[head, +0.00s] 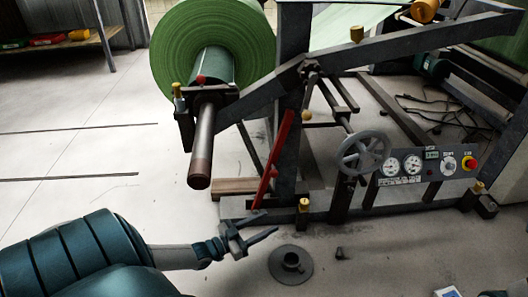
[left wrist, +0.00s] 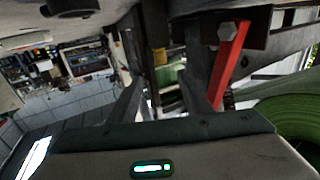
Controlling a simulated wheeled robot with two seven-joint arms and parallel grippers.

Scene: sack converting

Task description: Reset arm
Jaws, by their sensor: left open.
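My left arm (head: 90,255) comes in from the lower left of the head view. Its gripper (head: 266,226) is open and empty, with its two dark fingers apart and pointing right. It appears in front of the machine's lower frame, below the red lever (head: 272,160); I cannot tell the exact gap. In the left wrist view the red lever (left wrist: 229,60) shows at the upper right, beyond the open fingers. Nothing is between the fingers. My right gripper is not in view.
A green roll (head: 177,56) sits on a shaft (head: 203,140) jutting forward above my arm. A handwheel (head: 362,153) and control panel (head: 428,165) stand right. A dark round base (head: 290,264) lies on the floor. Open floor (head: 80,165) extends left.

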